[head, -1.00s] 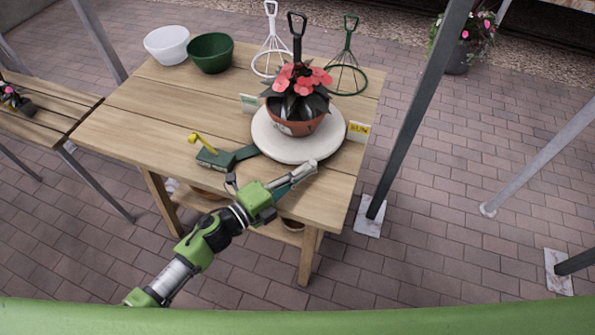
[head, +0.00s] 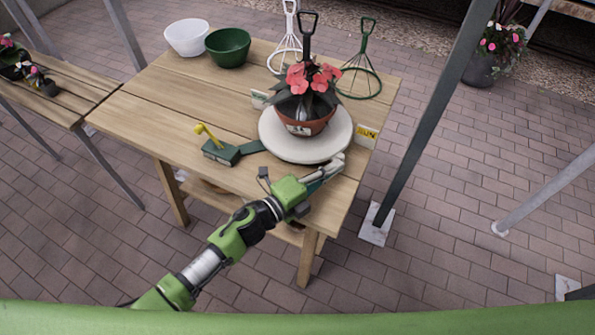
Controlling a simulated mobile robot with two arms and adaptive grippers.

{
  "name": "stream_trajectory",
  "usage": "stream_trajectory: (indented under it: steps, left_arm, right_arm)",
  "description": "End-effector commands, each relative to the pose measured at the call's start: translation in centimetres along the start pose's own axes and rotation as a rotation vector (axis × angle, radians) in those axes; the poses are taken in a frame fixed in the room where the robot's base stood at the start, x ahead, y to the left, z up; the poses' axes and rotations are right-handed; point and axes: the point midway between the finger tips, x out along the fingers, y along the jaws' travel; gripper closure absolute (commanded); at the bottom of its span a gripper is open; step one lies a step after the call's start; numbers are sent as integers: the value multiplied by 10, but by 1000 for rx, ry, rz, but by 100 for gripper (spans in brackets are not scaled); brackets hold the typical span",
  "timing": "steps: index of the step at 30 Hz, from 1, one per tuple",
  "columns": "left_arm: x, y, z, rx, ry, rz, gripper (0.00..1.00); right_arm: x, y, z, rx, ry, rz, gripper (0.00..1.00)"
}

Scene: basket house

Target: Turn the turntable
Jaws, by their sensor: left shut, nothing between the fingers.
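The turntable is a round pale disc (head: 283,147) near the right front of the wooden table. A terracotta pot (head: 305,125) with red flowers (head: 312,77) stands on it. A dark green base with a yellow lever (head: 206,131) joins it from the left. My left gripper (head: 337,163) is shut and empty at the disc's front right edge; I cannot tell whether it touches the disc. My right gripper is out of view.
The wooden table (head: 170,100) also bears a white bowl (head: 187,37), a green bowl (head: 228,47) and several wire hanging stands at the back. A yellow label (head: 367,133) stands right of the disc. A dark post (head: 425,125) rises beside the table's right edge.

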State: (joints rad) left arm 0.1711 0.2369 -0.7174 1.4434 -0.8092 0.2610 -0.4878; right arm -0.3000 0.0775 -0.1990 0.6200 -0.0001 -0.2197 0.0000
Motion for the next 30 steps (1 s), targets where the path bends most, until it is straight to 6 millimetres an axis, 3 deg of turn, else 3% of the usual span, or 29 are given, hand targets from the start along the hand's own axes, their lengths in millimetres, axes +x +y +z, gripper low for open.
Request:
stream_trajectory:
  steps: [4, 30]
  left_arm:
    - [14, 0, -4, 0, 0, -1, 100]
    - [86, -1, -6, 1, -1, 0, 100]
  right_arm:
    - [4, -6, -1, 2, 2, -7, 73]
    - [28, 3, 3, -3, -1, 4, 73]
